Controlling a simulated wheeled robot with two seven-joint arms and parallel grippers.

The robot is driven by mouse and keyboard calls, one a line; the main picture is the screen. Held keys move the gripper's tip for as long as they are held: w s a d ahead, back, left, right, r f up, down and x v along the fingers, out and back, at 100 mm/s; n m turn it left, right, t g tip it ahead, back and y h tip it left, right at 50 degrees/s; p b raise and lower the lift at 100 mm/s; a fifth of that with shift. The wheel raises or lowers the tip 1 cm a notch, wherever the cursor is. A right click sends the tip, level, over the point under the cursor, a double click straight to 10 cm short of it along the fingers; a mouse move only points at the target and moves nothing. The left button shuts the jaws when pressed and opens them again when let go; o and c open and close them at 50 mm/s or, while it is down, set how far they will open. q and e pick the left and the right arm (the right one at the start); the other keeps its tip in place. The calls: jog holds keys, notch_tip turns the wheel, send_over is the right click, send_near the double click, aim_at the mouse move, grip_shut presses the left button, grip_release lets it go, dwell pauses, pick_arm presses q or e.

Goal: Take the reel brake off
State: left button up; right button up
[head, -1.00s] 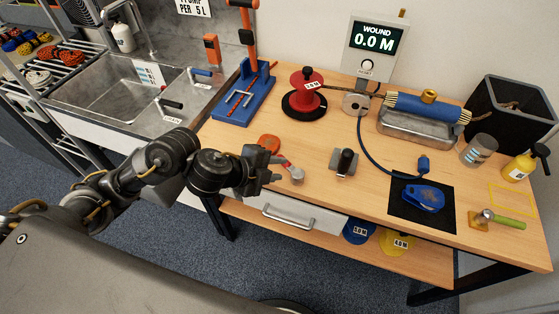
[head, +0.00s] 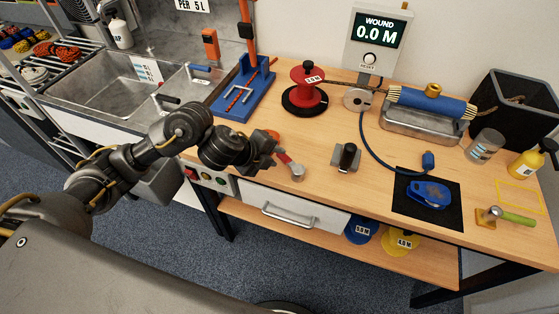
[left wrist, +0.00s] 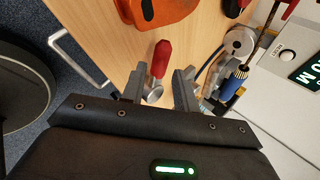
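A small lever with a red handle and grey metal end (head: 297,173) lies at the front of the bench; I take it as the reel brake. The red handle (left wrist: 160,60) also shows in the left wrist view, ahead of the fingers. My left gripper (head: 264,152) is just left of the handle in the head view. Its two fingers (left wrist: 159,88) stand apart, with the lever's grey end showing between them; I cannot tell whether they touch it. The red reel (head: 308,88) stands upright on a black base behind. My right gripper is not in view.
A blue stand (head: 244,92) is behind my left arm. A black-knobbed clamp (head: 347,157) sits right of the lever. An orange piece (left wrist: 165,12) is near the gripper. A grey tray (head: 430,125) and blue reel tool (head: 430,194) are farther right. A drawer (head: 292,212) is below.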

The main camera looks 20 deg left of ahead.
aim_at(282, 158)
pick_arm(q)
jog(key=shift+b+x, duration=0.35)
jog(key=shift+x, duration=1.15)
grip_shut()
